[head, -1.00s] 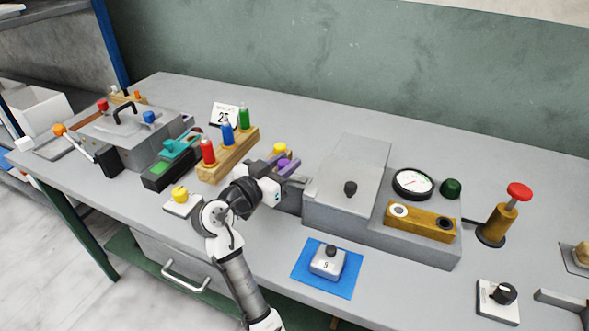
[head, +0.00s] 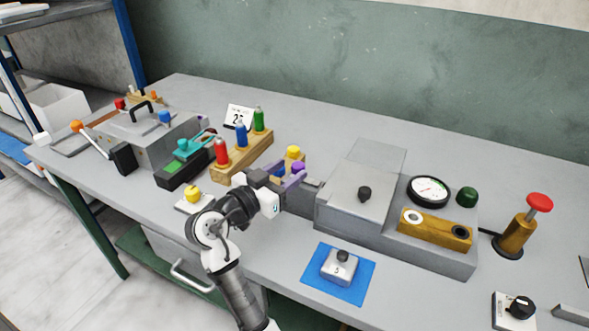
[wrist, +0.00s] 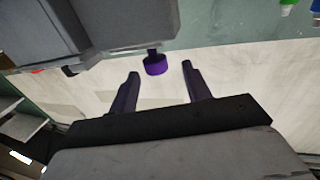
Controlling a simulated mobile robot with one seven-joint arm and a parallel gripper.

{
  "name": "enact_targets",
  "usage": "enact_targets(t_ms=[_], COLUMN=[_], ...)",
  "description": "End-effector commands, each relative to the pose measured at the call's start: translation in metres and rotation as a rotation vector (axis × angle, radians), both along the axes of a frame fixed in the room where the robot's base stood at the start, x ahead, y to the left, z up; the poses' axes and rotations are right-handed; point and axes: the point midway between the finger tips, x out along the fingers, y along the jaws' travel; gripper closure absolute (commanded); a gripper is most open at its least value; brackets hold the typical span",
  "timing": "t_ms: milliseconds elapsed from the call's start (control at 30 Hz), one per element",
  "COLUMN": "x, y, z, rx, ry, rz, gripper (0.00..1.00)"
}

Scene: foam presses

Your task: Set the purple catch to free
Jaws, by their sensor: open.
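The purple catch (wrist: 156,65) shows in the wrist view as a round purple knob on a short dark stem, at the edge of a grey press body (wrist: 90,35). My gripper (wrist: 159,68) is open, with one purple-tinted finger on each side of the knob in that view. The knob appears between the fingertips, nearer the left one; I cannot tell whether they touch. In the head view my gripper (head: 291,183) is at the left side of the grey press (head: 355,195). A purple piece (head: 298,168) shows there beside the fingers, partly hidden by my gripper.
A wooden rack (head: 243,154) with red, blue and green bottles stands behind my gripper to the left. A yellow-knobbed block (head: 193,192) sits near the front edge. A weight rests on a blue mat (head: 318,284) in front of the press. A gauge (head: 429,190) stands right of it.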

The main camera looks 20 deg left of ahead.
Motion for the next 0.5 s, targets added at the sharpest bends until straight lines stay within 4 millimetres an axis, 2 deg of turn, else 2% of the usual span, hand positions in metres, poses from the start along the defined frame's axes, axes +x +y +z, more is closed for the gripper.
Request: enact_targets(t_ms=[100,300,500], x=[-0.029,-0.070,-0.093], y=[0.010,0.022,0.029], z=[-0.003,-0.002,-0.001], rx=[0.002,0.003,0.000], ry=[-0.003,-0.002,-0.002], rz=[0.007,0.006,0.004], gripper=[0.52,0.52,0.52])
